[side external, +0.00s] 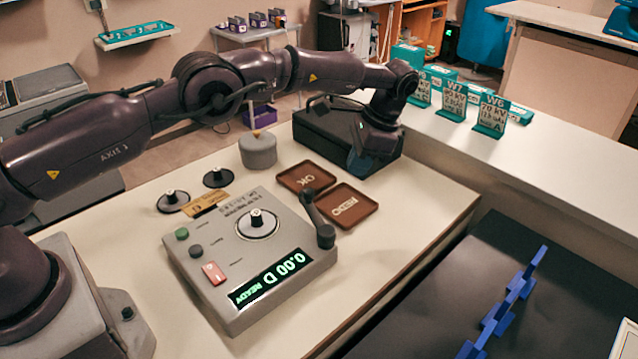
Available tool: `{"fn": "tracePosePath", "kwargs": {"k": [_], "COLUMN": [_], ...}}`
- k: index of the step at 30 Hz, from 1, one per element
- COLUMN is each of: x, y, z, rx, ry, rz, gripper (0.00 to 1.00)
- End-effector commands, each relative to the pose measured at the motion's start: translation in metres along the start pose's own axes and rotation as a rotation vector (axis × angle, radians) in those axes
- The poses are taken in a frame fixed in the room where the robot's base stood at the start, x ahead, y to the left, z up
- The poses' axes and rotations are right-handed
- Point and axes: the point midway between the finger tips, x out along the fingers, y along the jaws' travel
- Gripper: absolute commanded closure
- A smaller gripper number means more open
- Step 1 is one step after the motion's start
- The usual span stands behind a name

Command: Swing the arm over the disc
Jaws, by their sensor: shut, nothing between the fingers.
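A grey box-shaped meter (215,290) stands on the cream table, its display reading 0.00 D READY. A pale round disc (268,231) with a small black-and-white knob sits on its top. A dark swing arm (318,215) with a rounded end lies along the meter's right side, beside the disc and not over it. Two more dark round pieces with knobs, one (218,178) and another (173,201), lie on the table behind the meter. My gripper (357,166) is shut and empty, above and behind the swing arm, in front of the black case; its fingertips are small and dark here.
Two brown trays lie behind the swing arm, marked OK (296,178) and REDO (352,200). A grey cylinder (258,151) and a black case (315,140) stand further back. Teal marked stands (491,115) line the right counter. Blue holders (500,305) stand on the dark surface at front right.

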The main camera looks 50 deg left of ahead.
Motion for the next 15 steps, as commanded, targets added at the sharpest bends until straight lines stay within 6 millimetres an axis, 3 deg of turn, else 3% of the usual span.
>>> {"fn": "tracePosePath", "kwargs": {"k": [4, 10, 15], "x": [0.000, -0.035, -0.034], "y": [-0.004, -0.009, -0.006], "z": [-0.007, 0.002, 0.008], "rx": [0.061, 0.126, 0.176], "ry": [-0.017, -0.012, -0.049], "rz": [-0.016, -0.037, -0.017], "gripper": [1.00, 1.00, 1.00]}}
